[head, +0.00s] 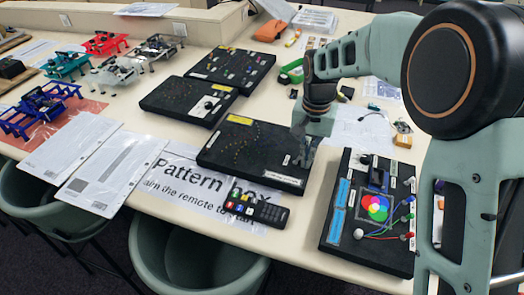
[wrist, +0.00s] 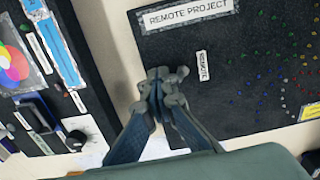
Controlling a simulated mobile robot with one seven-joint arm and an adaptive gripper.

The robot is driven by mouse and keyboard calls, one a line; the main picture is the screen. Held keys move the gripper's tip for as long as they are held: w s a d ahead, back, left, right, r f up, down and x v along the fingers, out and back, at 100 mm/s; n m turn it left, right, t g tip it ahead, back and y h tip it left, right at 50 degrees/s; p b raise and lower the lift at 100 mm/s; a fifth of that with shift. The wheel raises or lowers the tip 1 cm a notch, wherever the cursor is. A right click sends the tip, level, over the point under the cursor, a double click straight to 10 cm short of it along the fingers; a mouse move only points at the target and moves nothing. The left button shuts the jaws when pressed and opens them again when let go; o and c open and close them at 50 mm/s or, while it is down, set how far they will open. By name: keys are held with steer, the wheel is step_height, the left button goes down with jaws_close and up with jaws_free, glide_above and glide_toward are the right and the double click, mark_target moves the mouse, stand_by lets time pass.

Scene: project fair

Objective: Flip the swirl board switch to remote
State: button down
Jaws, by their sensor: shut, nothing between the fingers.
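A black board (head: 235,155) with curved rows of small coloured dots lies on the table in the middle of the head view. In the wrist view this board (wrist: 190,60) carries a "REMOTE PROJECT" label and a small label reading "REMOTE" (wrist: 202,66). My gripper (head: 303,160) is at the board's right edge. Its fingers (wrist: 165,85) are shut together and empty, over the edge just beside the small label. I cannot make out the switch itself; the fingers may hide it. Whether the fingertips touch the board is unclear.
Two more black boards (head: 188,100) (head: 231,68) lie behind. A black colour-mixing board (head: 340,232) with wires and knobs stands close on the right. A remote control (head: 257,208) lies in front on a printed sheet (head: 190,180). Green chairs (head: 190,262) stand along the front edge.

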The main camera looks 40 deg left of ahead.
steer(key=shift+s+a, duration=0.1)
steer(key=shift+a, duration=0.35)
steer(key=shift+d+r+p, duration=0.15)
steer(key=shift+r+p, duration=1.1)
steer(key=shift+r, duration=0.55)
steer(key=shift+d+r+p, duration=0.15)
steer(key=shift+r+p, duration=1.1)
steer(key=shift+r, duration=0.5)
steer(key=shift+d, duration=0.1)
